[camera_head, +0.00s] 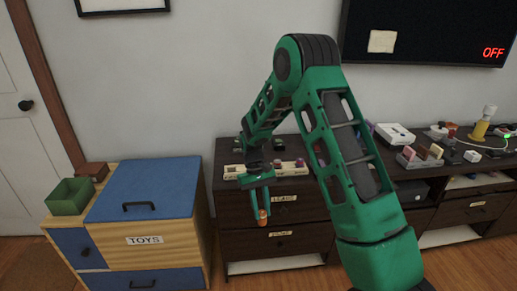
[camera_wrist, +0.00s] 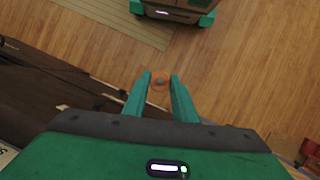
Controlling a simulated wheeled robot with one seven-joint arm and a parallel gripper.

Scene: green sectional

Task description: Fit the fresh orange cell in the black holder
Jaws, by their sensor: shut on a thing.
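My gripper (camera_head: 260,205) points down in front of the dark drawer unit, its two green fingers closed around a small orange cell (camera_head: 263,219). In the wrist view the cell (camera_wrist: 159,83) sits between the fingertips of my gripper (camera_wrist: 160,82), end on, with a grey centre. It hangs clear over the floor, with the drawer fronts behind it. I cannot make out for certain which thing is the black holder; small dark items stand on the unit's top, partly hidden by my arm.
The dark drawer unit (camera_head: 290,241) runs along the wall. A cream strip (camera_head: 290,172) with small items lies on its top. A grey rack (camera_head: 418,160) and a yellow lamp (camera_head: 481,128) stand to the right. A blue-lidded toy chest (camera_head: 147,190) with a green bin (camera_head: 70,197) stands left.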

